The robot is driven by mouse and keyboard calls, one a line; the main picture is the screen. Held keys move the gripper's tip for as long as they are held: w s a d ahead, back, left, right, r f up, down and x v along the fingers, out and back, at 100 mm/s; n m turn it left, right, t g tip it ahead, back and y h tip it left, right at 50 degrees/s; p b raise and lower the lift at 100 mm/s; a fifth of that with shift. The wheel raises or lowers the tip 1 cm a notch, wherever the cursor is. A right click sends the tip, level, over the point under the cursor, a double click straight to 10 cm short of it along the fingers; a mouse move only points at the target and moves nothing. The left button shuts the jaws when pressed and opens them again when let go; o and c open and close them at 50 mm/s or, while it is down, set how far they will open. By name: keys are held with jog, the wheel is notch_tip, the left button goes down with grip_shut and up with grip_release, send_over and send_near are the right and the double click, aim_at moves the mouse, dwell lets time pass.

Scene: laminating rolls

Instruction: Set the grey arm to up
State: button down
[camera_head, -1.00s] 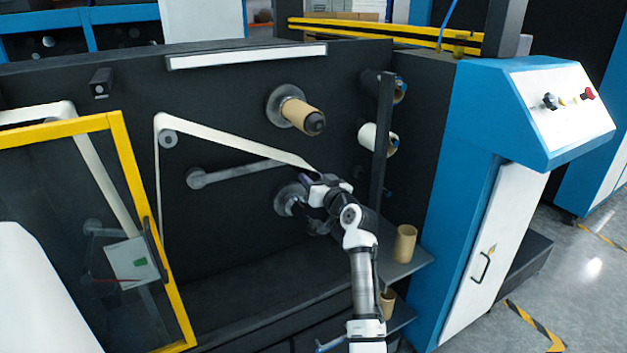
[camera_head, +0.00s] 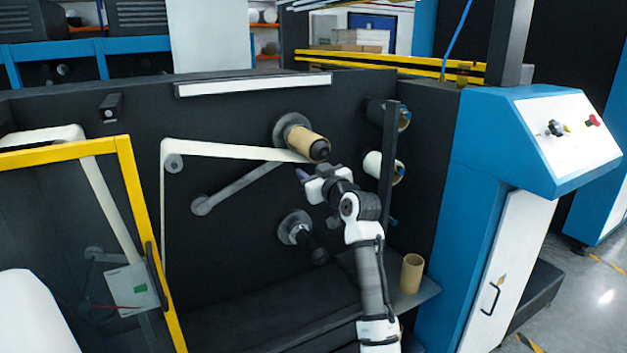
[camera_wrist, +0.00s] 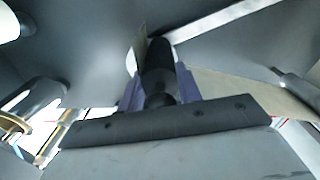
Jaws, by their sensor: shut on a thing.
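The grey arm (camera_head: 238,188) is a bar on the dark machine wall. It slopes up to the right from its round pivot in the head view, and its far end is hidden near my gripper (camera_head: 304,173). My gripper is shut at that end, just below the cardboard core. In the wrist view, the purple fingers of my gripper (camera_wrist: 158,88) sit on either side of a dark cylinder (camera_wrist: 158,66), which appears to be the arm's end piece. The exact contact is partly hidden.
A pale web (camera_head: 235,151) runs from a small roller (camera_head: 174,162) toward the cardboard core (camera_head: 306,142), just above my gripper. A black spindle (camera_head: 303,232) is below. A dark post (camera_head: 389,160) stands to the right. A loose cardboard tube (camera_head: 412,273) stands on a shelf.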

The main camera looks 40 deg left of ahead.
jog(key=c, duration=1.2)
grip_release()
jog(key=shift+o, duration=0.2)
jog(key=b+v, duration=0.3)
jog(key=v, duration=1.1)
jog(key=shift+b, duration=0.3)
